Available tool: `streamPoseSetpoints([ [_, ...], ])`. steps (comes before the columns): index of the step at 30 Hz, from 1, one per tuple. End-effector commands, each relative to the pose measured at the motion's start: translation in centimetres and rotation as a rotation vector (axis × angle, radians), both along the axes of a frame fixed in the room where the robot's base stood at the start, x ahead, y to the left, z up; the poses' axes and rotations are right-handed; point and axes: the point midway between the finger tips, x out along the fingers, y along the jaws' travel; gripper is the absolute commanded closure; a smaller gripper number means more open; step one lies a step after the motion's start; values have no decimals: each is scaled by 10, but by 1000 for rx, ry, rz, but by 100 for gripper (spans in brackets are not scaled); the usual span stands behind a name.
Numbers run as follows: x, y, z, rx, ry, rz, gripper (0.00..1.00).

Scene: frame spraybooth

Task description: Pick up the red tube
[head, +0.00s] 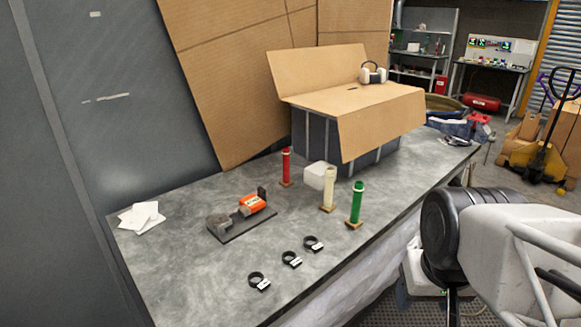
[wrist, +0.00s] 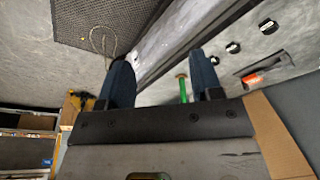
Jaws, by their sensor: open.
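The red tube (head: 286,166) stands upright on a small brown base on the grey table (head: 190,270), left of the white block and in front of the cardboard-topped box. A cream tube (head: 329,188) and a green tube (head: 356,203) stand upright to its right, nearer the front edge. My gripper (wrist: 163,78) is open and empty in the wrist view, its two dark fingers spread apart. The green tube shows beyond the right finger in the wrist view (wrist: 183,88). I cannot make out the red tube there. The head view shows part of my arm at right, apart from the tubes.
A white block (head: 319,176) sits behind the cream tube. A large box (head: 382,125) with cardboard flaps and headphones (head: 373,72) stands behind. An orange-and-grey tool (head: 252,204), black rings (head: 291,259) and white papers (head: 142,217) lie on the table. The front left surface is mostly clear.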

Motion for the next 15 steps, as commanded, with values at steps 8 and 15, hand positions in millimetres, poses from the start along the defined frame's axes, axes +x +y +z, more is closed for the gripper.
streamPoseSetpoints([
  [8, 2, 0, 1, 0, -3, 1, 41],
  [15, 31, 2, 6, -6, -48, 8, 41],
])
